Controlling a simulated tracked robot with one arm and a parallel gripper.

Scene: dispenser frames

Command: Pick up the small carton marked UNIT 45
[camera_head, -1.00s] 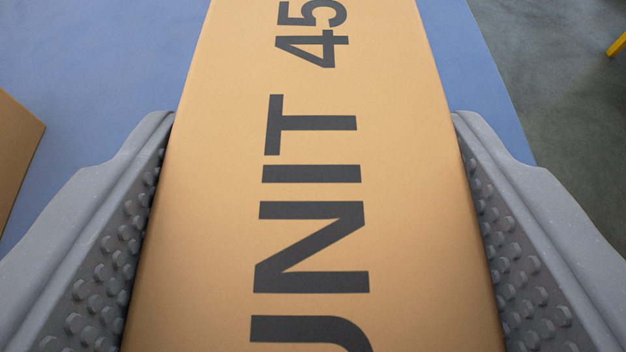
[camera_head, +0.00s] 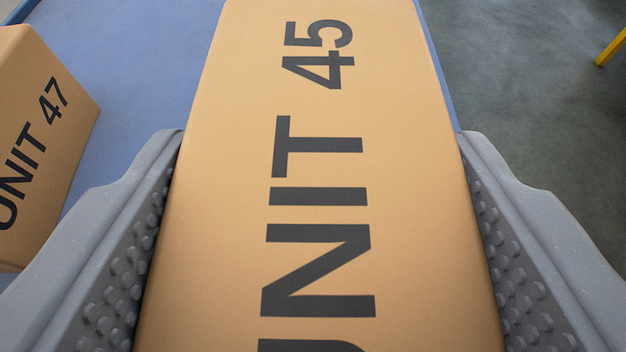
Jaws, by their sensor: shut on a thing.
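The small carton marked UNIT 45 (camera_head: 225,150) fills the middle of the view, its printed top face toward the camera. My gripper (camera_head: 320,140) is shut on it, with one grey studded finger against its left side and one against its right side. The carton's near end runs out of the bottom of the picture. Its underside is hidden, so I cannot tell whether it is clear of the surface.
A second carton marked UNIT 47 (camera_head: 62,140) stands at the left, close to my left finger. A blue surface (camera_head: 130,60) lies beneath. Grey floor (camera_head: 520,90) shows at the right, with a yellow bar (camera_head: 612,46) at the far right.

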